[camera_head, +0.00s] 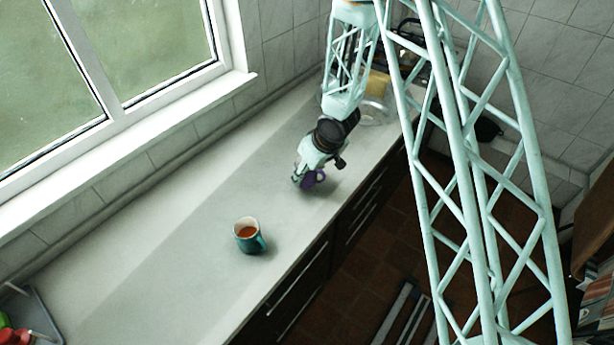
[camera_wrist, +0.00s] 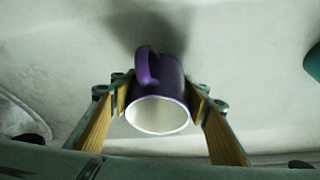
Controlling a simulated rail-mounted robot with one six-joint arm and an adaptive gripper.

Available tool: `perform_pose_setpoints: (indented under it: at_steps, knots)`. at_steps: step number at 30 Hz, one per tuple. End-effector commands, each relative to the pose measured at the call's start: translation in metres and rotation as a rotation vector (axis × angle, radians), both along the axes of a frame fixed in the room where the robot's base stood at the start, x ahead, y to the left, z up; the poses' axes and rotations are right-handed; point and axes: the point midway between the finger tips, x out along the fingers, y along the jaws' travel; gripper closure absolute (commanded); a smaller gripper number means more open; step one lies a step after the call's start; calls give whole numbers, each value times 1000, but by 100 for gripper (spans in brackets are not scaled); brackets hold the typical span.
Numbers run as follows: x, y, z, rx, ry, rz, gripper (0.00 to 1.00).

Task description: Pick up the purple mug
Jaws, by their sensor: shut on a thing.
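The purple mug (camera_wrist: 176,80) is in the middle of the wrist view, between the two fingers of my gripper (camera_wrist: 160,108). Its white inside faces the camera, and its handle stands at the upper left. The fingers are shut on its sides. In the head view the purple mug (camera_head: 309,179) is a small patch at the end of my gripper (camera_head: 304,180), partly hidden by it. A shadow lies on the counter behind the mug in the wrist view. I cannot tell whether the mug touches the counter.
A teal mug (camera_head: 248,239) with an orange-brown inside stands on the pale counter (camera_head: 150,250), nearer the camera. A grey tray (camera_head: 38,318) with red and green items is at the lower left. A glass vessel (camera_head: 375,110) stands behind my arm. The counter between is clear.

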Motion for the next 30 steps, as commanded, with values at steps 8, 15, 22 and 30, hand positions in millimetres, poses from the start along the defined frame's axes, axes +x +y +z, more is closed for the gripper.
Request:
perform_pose_setpoints:
  at_steps: [8, 15, 22, 30]
  knots:
    - [-7, -1, 10, 0, 1, 0, 74]
    - [-26, -6, 11, 0, 0, 0, 74]
    - [-64, -15, 14, 0, 2, -1, 74]
    - [-115, -26, 19, 0, 0, -1, 74]
